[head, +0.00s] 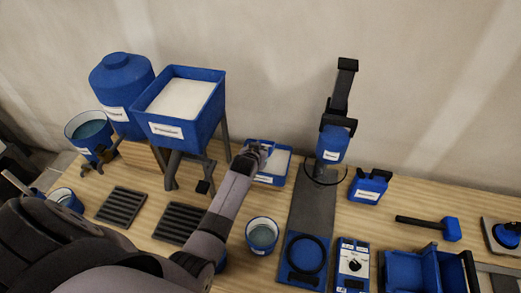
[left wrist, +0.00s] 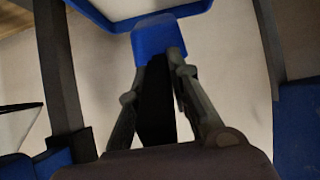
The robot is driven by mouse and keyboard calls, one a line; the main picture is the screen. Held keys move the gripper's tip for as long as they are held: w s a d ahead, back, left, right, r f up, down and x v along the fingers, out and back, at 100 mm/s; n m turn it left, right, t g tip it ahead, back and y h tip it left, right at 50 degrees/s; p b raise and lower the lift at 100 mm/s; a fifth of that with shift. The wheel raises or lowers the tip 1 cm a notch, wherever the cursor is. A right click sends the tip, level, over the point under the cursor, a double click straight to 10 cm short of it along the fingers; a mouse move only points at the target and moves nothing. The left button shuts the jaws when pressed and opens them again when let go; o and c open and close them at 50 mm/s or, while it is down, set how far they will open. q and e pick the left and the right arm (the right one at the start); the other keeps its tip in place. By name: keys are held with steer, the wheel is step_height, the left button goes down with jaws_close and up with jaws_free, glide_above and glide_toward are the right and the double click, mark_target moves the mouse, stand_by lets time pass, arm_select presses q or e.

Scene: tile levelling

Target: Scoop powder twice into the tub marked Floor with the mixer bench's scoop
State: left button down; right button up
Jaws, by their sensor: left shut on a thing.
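My left gripper (head: 259,152) reaches over the left side of a blue tray of white powder (head: 284,166) on the bench. In the left wrist view the left gripper's fingers (left wrist: 157,65) are shut on a dark handle (left wrist: 156,105), which I take to be the scoop's. A blue block (left wrist: 155,38) and a blue rim with pale content lie just beyond the fingertips; I cannot tell whether the rim is the scoop's bowl. A round blue tub (head: 262,248) with grey-blue content stands in front. Labels are too small to read, so I cannot tell which tub says Floor.
A raised blue hopper of white material (head: 193,125) stands left of the gripper on grey legs. The mixer stand (head: 340,95) rises to the right. Dark grates (head: 122,206), a blue jug (head: 369,187), a scale (head: 352,262) and a mallet (head: 428,226) lie around the bench.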

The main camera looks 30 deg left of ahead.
arm_select(q)
step_height(320, 180, up, 2)
steer(key=shift+p, duration=0.7)
steer(key=shift+f+t+b, duration=0.15)
steer(key=shift+t+b, duration=0.15)
steer(key=shift+b, duration=0.5)
steer(key=t+b, duration=0.2)
steer(key=b, duration=0.1)
steer(key=shift+r+y, duration=0.3)
steer(key=shift+r, duration=0.1)
steer(key=t+b, duration=0.1)
steer(key=b, duration=0.2)
steer(key=r+t+b, duration=0.1)
steer(key=t+b, duration=0.1)
steer(key=b, duration=0.1)
steer(key=shift+y, duration=0.4)
steer(key=shift+r+b, duration=0.15)
steer(key=shift+b, duration=0.35)
arm_select(e)
step_height(320, 180, down, 10)
steer(key=shift+r, duration=0.25)
